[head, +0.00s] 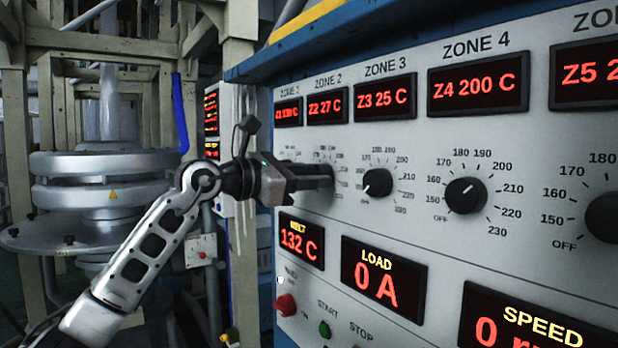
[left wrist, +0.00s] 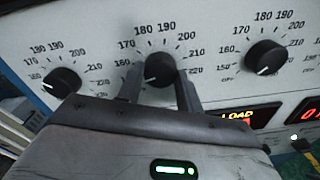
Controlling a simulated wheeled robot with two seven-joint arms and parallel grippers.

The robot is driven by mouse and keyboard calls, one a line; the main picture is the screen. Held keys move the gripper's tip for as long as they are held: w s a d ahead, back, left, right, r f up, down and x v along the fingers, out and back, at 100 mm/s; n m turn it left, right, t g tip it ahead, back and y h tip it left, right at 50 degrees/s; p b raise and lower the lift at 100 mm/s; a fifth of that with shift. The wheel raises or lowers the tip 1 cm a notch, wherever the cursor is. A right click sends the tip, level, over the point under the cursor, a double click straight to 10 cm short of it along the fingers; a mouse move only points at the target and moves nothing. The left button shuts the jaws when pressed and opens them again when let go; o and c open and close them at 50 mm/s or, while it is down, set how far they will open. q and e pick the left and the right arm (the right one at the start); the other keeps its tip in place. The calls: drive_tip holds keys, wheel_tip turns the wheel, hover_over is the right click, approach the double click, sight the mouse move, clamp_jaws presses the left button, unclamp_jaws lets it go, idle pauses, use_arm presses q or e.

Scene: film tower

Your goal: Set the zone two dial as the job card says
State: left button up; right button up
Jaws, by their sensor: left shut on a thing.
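My left gripper (head: 326,177) reaches in from the left to the control panel (head: 440,130). In the left wrist view its two fingers (left wrist: 159,84) are shut on the sides of the black zone two dial (left wrist: 160,68). The dial's white pointer is turned to the lower left, near the OFF end of its scale. In the head view the gripper hides this dial. The zone 2 display (head: 327,106) above reads Z2 27 C. No job card can be made out, and my right gripper is out of view.
The zone 1 dial (left wrist: 62,80) and zone 3 dial (left wrist: 265,57) flank the gripped one closely. The zone 4 dial (head: 466,194) is farther right. Below are the melt display (head: 301,241), load display (head: 383,279) and a red button (head: 286,305). Machinery with round plates (head: 105,178) stands left.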

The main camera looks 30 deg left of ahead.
use_arm(q)
drive_tip(key=m, duration=1)
drive_tip(key=shift+m, duration=0.4)
drive_tip(key=shift+y, duration=0.3)
drive_tip(key=o, duration=1)
drive_tip(key=shift+s, duration=0.1)
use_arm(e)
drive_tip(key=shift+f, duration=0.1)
use_arm(q)
drive_tip(key=b+v, duration=1)
drive_tip(key=v, duration=0.6)
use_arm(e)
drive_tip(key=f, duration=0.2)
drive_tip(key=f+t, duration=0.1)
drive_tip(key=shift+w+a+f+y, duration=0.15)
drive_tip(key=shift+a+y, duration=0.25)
